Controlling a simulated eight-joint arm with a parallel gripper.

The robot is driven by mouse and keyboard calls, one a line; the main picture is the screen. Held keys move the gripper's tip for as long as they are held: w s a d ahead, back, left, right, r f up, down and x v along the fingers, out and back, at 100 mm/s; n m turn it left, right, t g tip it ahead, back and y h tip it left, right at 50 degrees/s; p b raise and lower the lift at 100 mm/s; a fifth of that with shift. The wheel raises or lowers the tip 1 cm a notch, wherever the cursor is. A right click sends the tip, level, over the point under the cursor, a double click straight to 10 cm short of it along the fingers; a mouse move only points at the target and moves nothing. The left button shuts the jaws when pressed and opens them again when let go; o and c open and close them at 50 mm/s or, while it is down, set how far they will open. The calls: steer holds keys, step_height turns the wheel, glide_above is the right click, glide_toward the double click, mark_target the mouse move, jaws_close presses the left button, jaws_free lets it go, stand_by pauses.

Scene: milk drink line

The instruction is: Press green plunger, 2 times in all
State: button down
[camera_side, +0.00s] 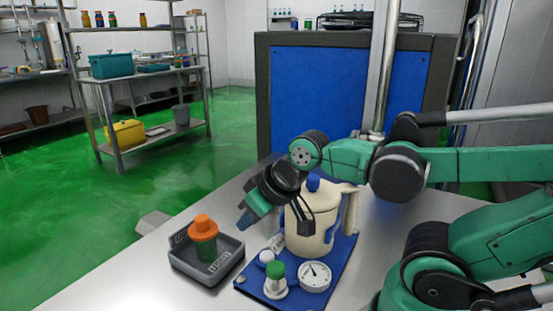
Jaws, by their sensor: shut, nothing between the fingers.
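The green plunger (277,269) is a green cap on a pale, round body. It stands upright at the front of a blue board (249,287) on the metal table. My gripper (246,220) is shut and empty.
A cream jug (311,224) with a blue knob stands behind the plunger. A round white gauge (315,276) is right beside it. A grey tray (184,267) at left holds an orange-topped green item (204,229). The table's front left is clear.

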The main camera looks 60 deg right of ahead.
mark_target(278, 265)
steer(key=s+r+m+y, duration=0.1)
steer(key=m, duration=0.5)
steer(key=s+d+r+m+g+y, duration=0.1)
steer(key=s+m+y, duration=0.1)
steer(key=m, duration=0.4)
steer(key=s+r+m+y, duration=0.1)
steer(key=m, duration=0.5)
steer(key=shift+s+d+r+y, duration=0.2)
steer(key=shift+d+r+y, duration=0.1)
steer(key=shift+f, duration=0.15)
steer(key=shift+f, duration=4.3)
steer(key=shift+f, duration=0.4)
